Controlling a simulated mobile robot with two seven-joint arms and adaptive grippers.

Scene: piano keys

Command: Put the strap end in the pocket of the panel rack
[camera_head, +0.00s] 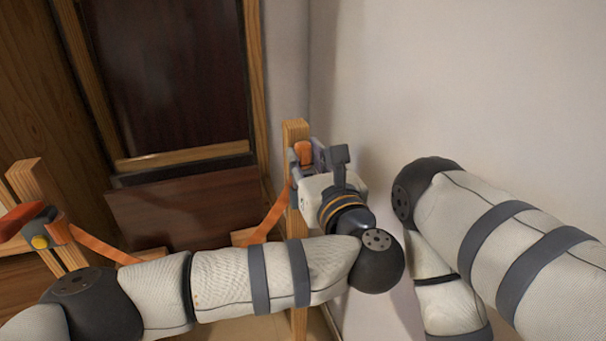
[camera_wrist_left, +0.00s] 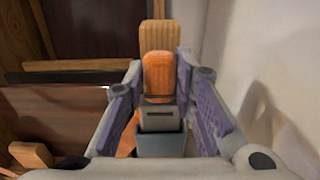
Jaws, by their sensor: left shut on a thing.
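My left gripper (camera_head: 305,158) is at the upright wooden post of the panel rack (camera_head: 295,130). Its fingers are shut on the orange strap end (camera_head: 303,151). In the left wrist view the fingertips (camera_wrist_left: 160,68) close on both sides of the orange strap end (camera_wrist_left: 158,75). A grey metal-like piece (camera_wrist_left: 160,116) and a blue-grey box-shaped piece (camera_wrist_left: 160,144) sit nearer the palm, between the fingers. I cannot tell whether either is the pocket. The orange strap (camera_head: 268,216) hangs slack from the post to the lower left. My right gripper is out of view.
A dark framed panel (camera_head: 170,70) stands behind. A pale wall (camera_head: 450,80) is close on the right.

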